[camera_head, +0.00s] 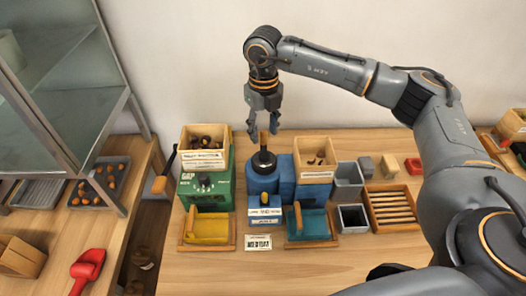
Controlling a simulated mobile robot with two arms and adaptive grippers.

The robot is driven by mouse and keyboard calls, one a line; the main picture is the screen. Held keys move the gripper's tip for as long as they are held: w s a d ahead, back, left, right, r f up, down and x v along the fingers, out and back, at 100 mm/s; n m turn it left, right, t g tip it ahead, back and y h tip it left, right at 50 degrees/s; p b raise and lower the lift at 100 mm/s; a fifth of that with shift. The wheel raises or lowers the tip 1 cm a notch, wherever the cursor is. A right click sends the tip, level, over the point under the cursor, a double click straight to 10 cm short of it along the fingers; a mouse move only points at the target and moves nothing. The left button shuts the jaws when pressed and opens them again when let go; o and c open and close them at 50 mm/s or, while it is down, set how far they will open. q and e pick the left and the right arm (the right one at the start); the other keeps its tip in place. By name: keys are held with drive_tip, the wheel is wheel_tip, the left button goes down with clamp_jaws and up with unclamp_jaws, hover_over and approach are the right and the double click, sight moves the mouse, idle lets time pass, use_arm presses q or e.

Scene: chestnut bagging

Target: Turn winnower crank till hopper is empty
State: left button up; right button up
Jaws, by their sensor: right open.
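My right gripper (264,129) points down above the blue machine (264,183), its fingers apart on either side of a small upright wooden knob (263,138) on a black cap. I cannot tell if they touch it. A wooden hopper (315,174) behind right of it holds a few brown pieces. Left of it stands a green machine (207,190) under a wooden hopper (205,160) with several dark chestnuts. A crank-like lever (162,182) with a wooden grip sticks out on its left. I cannot tell which machine is the winnower. My left gripper is out of view.
A yellow chute tray (207,229) and a teal chute tray (310,224) lie in front. Grey bins (353,218) and a slatted wooden tray (392,208) stand right. A red scoop (88,267) and a chestnut tray (101,181) lie left.

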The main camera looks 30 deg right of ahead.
drive_tip(key=shift+f, duration=0.3)
drive_tip(key=shift+f+b, duration=0.8)
drive_tip(key=shift+f, duration=0.05)
drive_tip(key=c, duration=0.9)
drive_tip(key=shift+d, duration=0.1)
